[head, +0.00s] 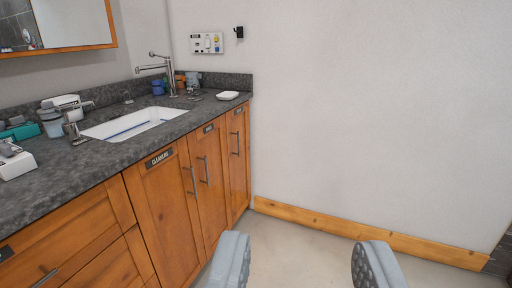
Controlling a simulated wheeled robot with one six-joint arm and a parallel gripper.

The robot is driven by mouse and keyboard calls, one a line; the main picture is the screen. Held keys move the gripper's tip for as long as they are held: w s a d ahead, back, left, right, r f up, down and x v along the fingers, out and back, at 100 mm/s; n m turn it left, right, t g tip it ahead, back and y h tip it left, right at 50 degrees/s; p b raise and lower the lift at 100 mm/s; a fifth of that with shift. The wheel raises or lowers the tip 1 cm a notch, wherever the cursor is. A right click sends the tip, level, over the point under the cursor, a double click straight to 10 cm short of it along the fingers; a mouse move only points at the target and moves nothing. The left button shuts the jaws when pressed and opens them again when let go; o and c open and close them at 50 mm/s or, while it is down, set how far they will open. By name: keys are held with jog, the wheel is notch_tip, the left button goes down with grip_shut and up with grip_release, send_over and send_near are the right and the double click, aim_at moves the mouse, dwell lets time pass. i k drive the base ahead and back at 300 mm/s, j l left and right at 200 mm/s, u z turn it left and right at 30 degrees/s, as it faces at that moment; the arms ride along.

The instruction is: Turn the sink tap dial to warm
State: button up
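The white sink basin (112,131) is set into the dark stone counter at the left. A tall chrome tap (171,78) with jointed arms rises behind its far right end. A smaller chrome fitting (75,133) stands at the basin's near left edge. A white wall panel (207,43) with small knobs and a label is mounted above the counter's far corner. I cannot tell which of these parts is the tap dial, nor its setting. My gripper (302,265) is open and empty at the bottom of the view, its two grey fingers wide apart, away from the counter.
Wooden cabinets (165,205) with metal handles front the counter. A white dish (228,95), blue containers (158,87) and a teal box (20,132) stand on it. A small black hook (239,33) is on the wall. The floor (300,240) ahead looks clear up to the wooden skirting.

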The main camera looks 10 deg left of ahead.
aim_at(195, 86)
jog(key=i+j+u, duration=0.2)
jog(key=i+j, duration=0.3)
jog(key=i+j+u, duration=0.2)
jog(key=i+j, duration=0.15)
jog(key=i, duration=0.25)
jog(key=i+l, duration=0.5)
jog(key=i, duration=0.25)
jog(key=i+l, duration=0.55)
jog(key=i, duration=0.15)
jog(key=i+l, duration=0.5)
jog(key=i, duration=0.25)
